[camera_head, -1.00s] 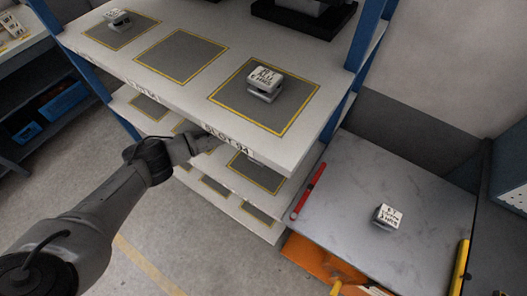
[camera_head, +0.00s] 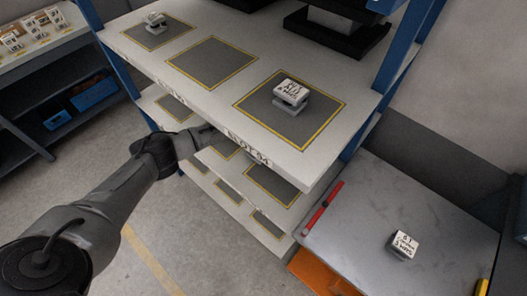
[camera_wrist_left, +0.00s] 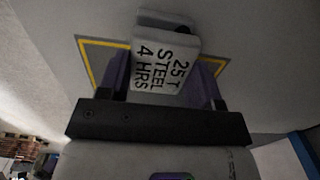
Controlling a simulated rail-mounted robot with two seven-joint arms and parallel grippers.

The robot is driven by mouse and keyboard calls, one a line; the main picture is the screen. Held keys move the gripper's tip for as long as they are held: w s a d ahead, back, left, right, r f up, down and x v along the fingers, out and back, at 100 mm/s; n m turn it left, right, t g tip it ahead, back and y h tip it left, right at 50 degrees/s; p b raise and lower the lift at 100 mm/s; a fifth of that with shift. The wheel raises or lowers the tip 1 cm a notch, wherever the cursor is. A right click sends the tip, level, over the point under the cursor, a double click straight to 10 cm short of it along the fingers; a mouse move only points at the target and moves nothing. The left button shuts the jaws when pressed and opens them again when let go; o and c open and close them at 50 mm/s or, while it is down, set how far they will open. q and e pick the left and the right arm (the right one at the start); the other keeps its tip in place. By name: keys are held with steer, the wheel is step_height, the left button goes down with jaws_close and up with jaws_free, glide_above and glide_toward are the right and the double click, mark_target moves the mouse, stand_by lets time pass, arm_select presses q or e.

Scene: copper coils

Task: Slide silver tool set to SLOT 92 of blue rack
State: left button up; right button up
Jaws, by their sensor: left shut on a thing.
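A pale block marked "25 T STEEL 4 HRS" (camera_wrist_left: 163,60) is in the middle of the left wrist view. My left gripper (camera_wrist_left: 165,78) has its purple fingers on both sides of it and is shut on it. Behind the block lies a grey slot pad with a yellow border (camera_wrist_left: 98,58). In the head view my left arm reaches under the top shelf of the blue-posted rack (camera_head: 210,88), which hides the gripper and block. A label on the shelf edge seems to read "SLOT 94" (camera_head: 248,149). No slot 92 label is readable. My right gripper is not in view.
Similar labelled blocks stand on the top shelf, at the right (camera_head: 291,93) and far left (camera_head: 155,22); its middle pad (camera_head: 212,62) is empty. Lower shelves show bordered pads (camera_head: 272,184). Another block (camera_head: 403,245) sits on the grey table (camera_head: 400,205) at right.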

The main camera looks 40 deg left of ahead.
arm_select(q)
steer(key=a+b, duration=0.1)
steer(key=a, duration=0.4)
steer(key=shift+a+b, duration=0.35)
steer(key=shift+a, duration=0.8)
steer(key=shift+a+b, duration=0.55)
steer(key=shift+a, duration=1.05)
